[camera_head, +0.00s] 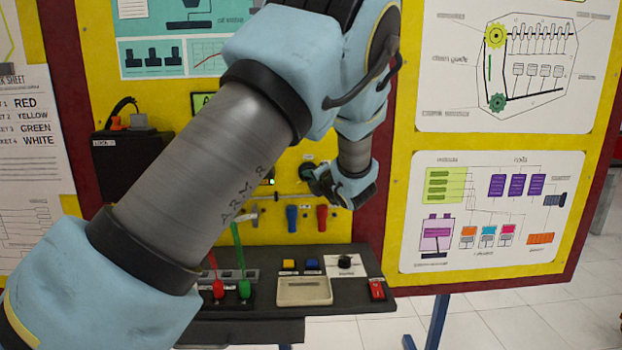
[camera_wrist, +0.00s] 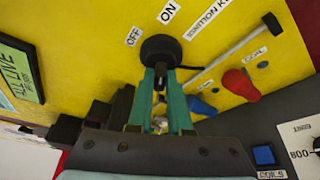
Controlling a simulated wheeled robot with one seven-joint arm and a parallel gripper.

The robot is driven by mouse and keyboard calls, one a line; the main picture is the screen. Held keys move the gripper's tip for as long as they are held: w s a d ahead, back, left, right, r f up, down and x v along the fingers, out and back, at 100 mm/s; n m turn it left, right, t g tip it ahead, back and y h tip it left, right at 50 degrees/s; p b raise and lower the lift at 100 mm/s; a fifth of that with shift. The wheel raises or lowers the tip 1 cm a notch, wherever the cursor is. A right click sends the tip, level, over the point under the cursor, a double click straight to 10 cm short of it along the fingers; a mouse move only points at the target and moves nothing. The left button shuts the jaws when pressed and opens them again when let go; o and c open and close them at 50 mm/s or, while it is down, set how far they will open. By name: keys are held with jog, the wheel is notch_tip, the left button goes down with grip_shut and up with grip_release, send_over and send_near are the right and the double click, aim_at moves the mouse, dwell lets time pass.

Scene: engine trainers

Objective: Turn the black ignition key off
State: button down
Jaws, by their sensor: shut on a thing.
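The black ignition key (camera_wrist: 161,47) is mounted on the yellow panel in the wrist view. The "OFF" label (camera_wrist: 133,37) is at its upper left, and the "ON" label (camera_wrist: 168,12) and "IGNITION KEY" label are above and to its right. My gripper (camera_wrist: 162,74) has its teal fingers shut on the key's near part. Which label the key points at is hard to tell, since the fingers cover its grip. In the head view the key (camera_head: 307,169) shows as a dark round piece, with my gripper (camera_head: 319,180) right at it, partly hidden by my wrist.
A red lever (camera_wrist: 241,86), a blue lever (camera_wrist: 201,106) and a metal rod (camera_wrist: 232,50) are close by on the panel. Below in the head view is a dark control shelf (camera_head: 350,294) with buttons, a knob and a red switch (camera_head: 377,289).

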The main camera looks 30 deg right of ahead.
jog(key=shift+f+b, duration=0.1)
jog(key=shift+b, duration=0.3)
jog(key=n+g+h+b, duration=0.1)
jog(key=n+b, duration=0.1)
jog(key=b, duration=0.2)
jog(key=n+g+h+b, duration=0.1)
jog(key=n+b, duration=0.2)
jog(key=b, duration=0.1)
jog(key=shift+a+f, duration=0.15)
jog(key=n+g+h+b, duration=0.1)
jog(key=b, duration=0.2)
jog(key=shift+w+n+b, duration=0.1)
jog(key=shift+n+b, duration=0.2)
jog(key=shift+b, duration=0.05)
jog(key=b, duration=0.1)
jog(key=n+h+b, duration=0.1)
jog(key=b, duration=0.1)
jog(key=shift+r+n+g, duration=0.2)
jog(key=shift+n+g, duration=0.1)
jog(key=shift+r, duration=0.1)
jog(key=c, duration=0.8)
grip_release()
jog(key=shift+c, duration=0.2)
jog(key=shift+a+r, duration=0.1)
